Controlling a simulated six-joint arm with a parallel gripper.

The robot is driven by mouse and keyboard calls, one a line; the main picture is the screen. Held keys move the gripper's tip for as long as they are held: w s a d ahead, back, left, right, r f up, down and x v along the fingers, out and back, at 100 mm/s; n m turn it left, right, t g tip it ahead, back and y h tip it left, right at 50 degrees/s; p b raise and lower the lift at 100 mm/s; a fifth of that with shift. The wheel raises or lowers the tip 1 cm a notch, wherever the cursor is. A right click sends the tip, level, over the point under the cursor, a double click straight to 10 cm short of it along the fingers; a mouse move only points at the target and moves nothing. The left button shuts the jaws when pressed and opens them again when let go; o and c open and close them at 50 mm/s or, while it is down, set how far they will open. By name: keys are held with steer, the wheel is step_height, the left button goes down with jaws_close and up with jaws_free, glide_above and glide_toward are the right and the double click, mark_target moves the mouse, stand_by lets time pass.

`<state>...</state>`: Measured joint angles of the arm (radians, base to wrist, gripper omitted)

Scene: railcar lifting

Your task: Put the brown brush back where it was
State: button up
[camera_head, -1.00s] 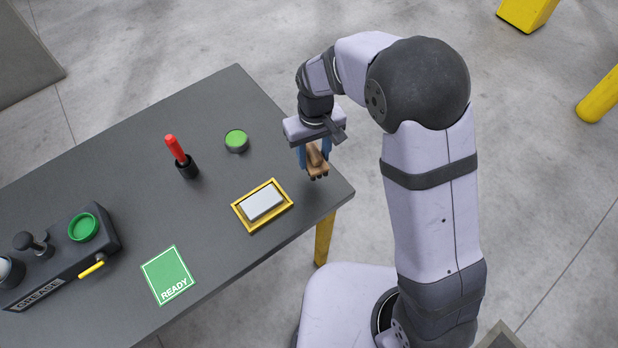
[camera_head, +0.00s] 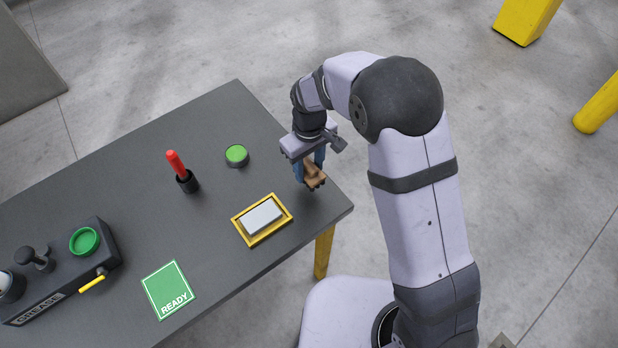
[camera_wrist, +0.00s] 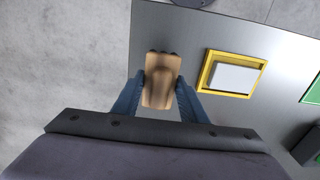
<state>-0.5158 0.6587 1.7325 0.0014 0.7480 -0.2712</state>
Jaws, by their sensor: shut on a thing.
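The brown brush (camera_head: 315,178) is between the blue fingers of my gripper (camera_head: 309,170), near the right corner of the dark table (camera_head: 215,128). In the wrist view the brush (camera_wrist: 162,80) points away from me, with dark bristles at its far end, and the fingers of my gripper (camera_wrist: 160,95) are shut on its sides. The brush is over the tabletop or just touching it; I cannot tell which. My gripper is to the right of the yellow-framed tray.
A yellow-framed tray with a white block (camera_head: 262,217) stands close to the left. Further left are a green button (camera_head: 237,155), a red marker in a black holder (camera_head: 177,163), a green READY card (camera_head: 168,288) and a GREASE box (camera_head: 60,275). The table edge is close on the right.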

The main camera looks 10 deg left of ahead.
mark_target(309, 164)
steer(key=shift+f+p, duration=0.7)
steer(key=shift+f, duration=2.2)
steer(key=shift+f, duration=0.2)
steer(key=o, duration=1)
step_height(309, 164, up, 12)
steer(key=b, duration=0.3)
steer(key=shift+r, duration=0.2)
